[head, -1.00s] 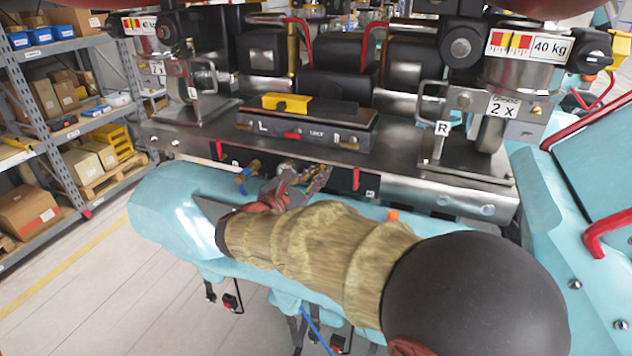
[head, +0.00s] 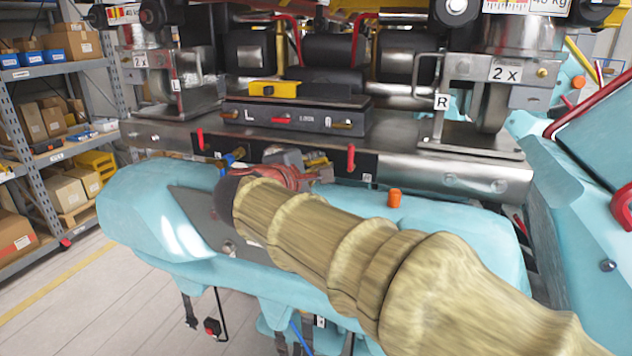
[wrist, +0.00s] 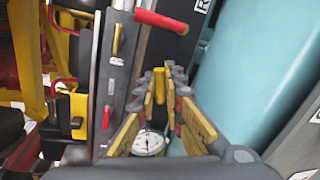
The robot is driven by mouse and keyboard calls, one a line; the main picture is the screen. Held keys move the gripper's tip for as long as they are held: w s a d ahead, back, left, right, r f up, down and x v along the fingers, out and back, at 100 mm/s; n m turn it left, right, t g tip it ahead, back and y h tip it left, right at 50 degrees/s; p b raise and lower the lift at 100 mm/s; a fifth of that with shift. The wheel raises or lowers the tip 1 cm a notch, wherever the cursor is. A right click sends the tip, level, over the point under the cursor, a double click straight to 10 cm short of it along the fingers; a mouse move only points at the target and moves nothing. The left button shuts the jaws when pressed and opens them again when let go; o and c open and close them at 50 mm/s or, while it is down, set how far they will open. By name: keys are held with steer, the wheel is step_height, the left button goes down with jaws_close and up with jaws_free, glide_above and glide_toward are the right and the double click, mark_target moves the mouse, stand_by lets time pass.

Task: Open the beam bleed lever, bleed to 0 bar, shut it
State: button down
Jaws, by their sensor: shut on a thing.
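My gripper (wrist: 172,72) shows in the wrist view as two fingers with yellow pads, close together. It also shows in the head view (head: 300,174), low at the middle of the metal beam (head: 412,172). It is shut on what seems to be the bleed lever, which the fingers hide. A round white pressure gauge (wrist: 148,142) shows between the finger bases; its reading is too small to tell. A red handle (head: 351,158) stands right of my gripper, apart from the fingertips; it shows large in the wrist view (wrist: 160,20). Another red handle (head: 200,138) stands at left.
A blue and brass valve (head: 230,158) sits just left of my gripper. A dark panel (head: 296,121) marked L and R lies above on the beam. A teal shell (head: 150,212) runs close below, with an orange knob (head: 395,198). Shelves (head: 65,140) stand at far left.

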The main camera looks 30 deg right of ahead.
steer(key=shift+s+f+m+t+y+b, duration=0.15)
steer(key=shift+f+m+t+b, duration=0.15)
steer(key=shift+m+b, duration=0.7)
steer(key=shift+w+f+m+t+y+b, duration=0.15)
steer(key=shift+f+m+t+b, duration=0.2)
steer(key=shift+b, duration=1.2)
steer(key=shift+s+r+m, duration=0.1)
steer(key=shift+m, duration=0.15)
steer(key=c, duration=2)
jaws_free()
steer(key=shift+o, duration=0.5)
steer(key=v, duration=1.2)
steer(key=shift+r, duration=0.15)
